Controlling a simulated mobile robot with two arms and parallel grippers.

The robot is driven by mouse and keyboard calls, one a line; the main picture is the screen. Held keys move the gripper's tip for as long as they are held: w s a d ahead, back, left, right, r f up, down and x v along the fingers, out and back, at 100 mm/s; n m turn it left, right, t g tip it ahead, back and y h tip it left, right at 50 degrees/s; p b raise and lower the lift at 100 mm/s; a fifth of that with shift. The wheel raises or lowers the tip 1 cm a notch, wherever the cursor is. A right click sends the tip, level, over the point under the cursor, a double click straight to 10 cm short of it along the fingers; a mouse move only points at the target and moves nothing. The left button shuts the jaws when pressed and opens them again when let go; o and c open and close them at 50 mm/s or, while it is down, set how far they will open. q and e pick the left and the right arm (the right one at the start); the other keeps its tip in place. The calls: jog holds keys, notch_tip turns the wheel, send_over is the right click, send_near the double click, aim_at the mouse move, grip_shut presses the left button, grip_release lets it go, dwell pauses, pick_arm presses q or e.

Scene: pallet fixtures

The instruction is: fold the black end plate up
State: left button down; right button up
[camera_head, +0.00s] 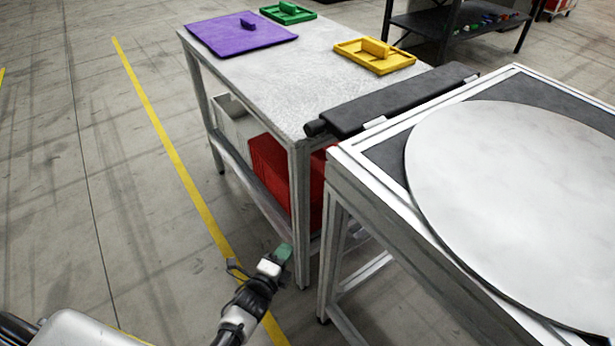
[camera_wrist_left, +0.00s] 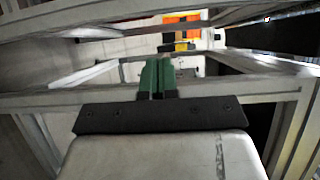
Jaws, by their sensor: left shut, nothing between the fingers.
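The black end plate (camera_head: 405,98) is a long dark slab along the far-left edge of the pallet fixture (camera_head: 345,165). It lies folded down, about flat, beside the near edge of the grey table. A dark round bar end sticks out at its left end. My left gripper (camera_head: 285,254) has green fingertips and is low, in front of the gap between table and fixture, below and apart from the plate. In the left wrist view the green fingers (camera_wrist_left: 157,78) are together and empty, facing metal frame bars. I cannot make out the plate there. My right gripper is out of view.
A large pale disc (camera_head: 520,190) covers much of the fixture top. The grey table (camera_head: 300,80) holds a purple mat (camera_head: 240,34), a green tray (camera_head: 288,12) and a yellow tray (camera_head: 375,55). A red bin (camera_head: 275,175) stands on its lower shelf. The floor at left is clear.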

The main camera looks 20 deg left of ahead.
pick_arm(q)
jog(key=shift+w+d+r+m+t+h+b, duration=0.5)
jog(key=shift+w+r+m+t+h+b, duration=0.9)
jog(key=shift+r+m, duration=2.35)
jog(key=shift+w+d+r+m+t+h+b, duration=0.5)
jog(key=shift+w+r+m+t+h+b, duration=0.85)
jog(key=shift+r, duration=4.1)
jog(key=shift+w+d+r+m+t+h+b, duration=0.75)
jog(key=shift+w+r+m+h, duration=1.1)
jog(key=shift+r+m, duration=2.2)
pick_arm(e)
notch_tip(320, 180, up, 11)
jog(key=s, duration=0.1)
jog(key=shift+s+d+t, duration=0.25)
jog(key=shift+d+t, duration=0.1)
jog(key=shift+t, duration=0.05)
pick_arm(q)
jog(key=shift+w+a+r+n, duration=0.25)
jog(key=shift+r+n, duration=0.2)
jog(key=shift+r, duration=0.1)
